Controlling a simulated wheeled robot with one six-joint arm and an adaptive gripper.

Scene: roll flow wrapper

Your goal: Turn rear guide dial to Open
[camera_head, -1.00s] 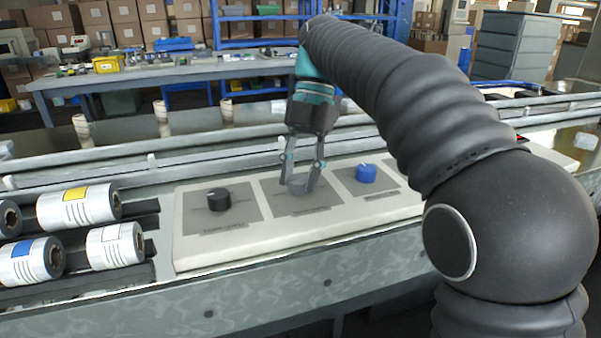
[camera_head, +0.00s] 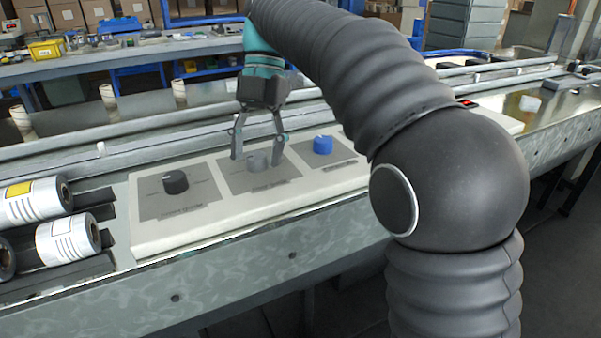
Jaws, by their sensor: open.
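A pale control panel (camera_head: 215,222) lies on the machine bed and carries three dials on grey plates. The black dial (camera_head: 175,182) is on the left plate, the grey dial (camera_head: 257,162) on the middle plate, and the blue dial (camera_head: 323,145) on the right plate. My gripper (camera_head: 257,158) points down over the middle plate with its fingers spread, one on each side of the grey dial in the picture. I cannot tell whether the fingers touch it. The labels under the dials are too small to read surely, so I cannot tell which dial is the rear guide one.
Wrapped rolls (camera_head: 68,238) lie on dark bars left of the panel. Metal rails (camera_head: 130,147) run behind it. A small red part (camera_head: 467,103) shows at the right, beyond my arm. A cluttered workbench (camera_head: 150,62) stands at the back.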

